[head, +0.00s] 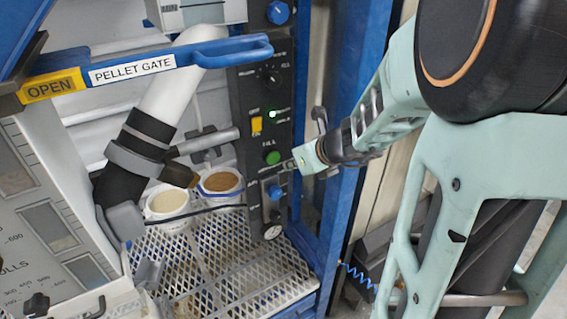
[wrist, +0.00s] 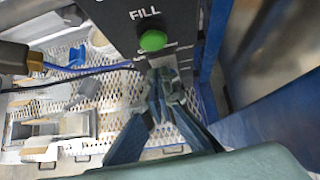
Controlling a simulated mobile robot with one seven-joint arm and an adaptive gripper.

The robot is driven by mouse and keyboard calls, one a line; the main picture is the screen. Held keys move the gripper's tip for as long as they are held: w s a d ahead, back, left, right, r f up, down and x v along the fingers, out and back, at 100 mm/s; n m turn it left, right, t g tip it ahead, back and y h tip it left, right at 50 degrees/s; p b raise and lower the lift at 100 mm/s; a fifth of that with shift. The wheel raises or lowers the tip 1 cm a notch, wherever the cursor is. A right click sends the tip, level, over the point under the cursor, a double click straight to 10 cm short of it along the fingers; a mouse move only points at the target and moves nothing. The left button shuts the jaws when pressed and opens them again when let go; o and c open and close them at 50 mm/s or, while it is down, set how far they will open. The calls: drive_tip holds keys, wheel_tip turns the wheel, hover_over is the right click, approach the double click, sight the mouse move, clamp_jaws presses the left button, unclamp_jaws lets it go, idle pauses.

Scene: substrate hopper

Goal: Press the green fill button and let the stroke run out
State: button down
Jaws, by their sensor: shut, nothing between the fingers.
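The green fill button (head: 272,157) sits on the black control panel (head: 262,112) under the word FILL. In the wrist view the green button (wrist: 153,40) is round and raised, with its face uncovered. My gripper (head: 286,166) is shut and empty, its fingertips just right of and slightly below the button in the head view. In the wrist view the fingertips (wrist: 162,62) point at the panel just below the button. They appear close to the panel; I cannot tell whether they touch it.
A blue PELLET GATE lever (head: 225,50) with a yellow OPEN tag crosses the upper left. A yellow switch (head: 256,125) and a blue knob (head: 275,192) flank the button. A blue post (head: 343,205) stands right.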

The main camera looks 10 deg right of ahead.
drive_tip(key=p+v, duration=0.1)
drive_tip(key=v, duration=0.5)
drive_tip(key=shift+s+r+p, duration=0.25)
drive_tip(key=shift+s+p, duration=0.05)
drive_tip(key=shift+p, duration=0.05)
drive_tip(key=shift+d, duration=0.25)
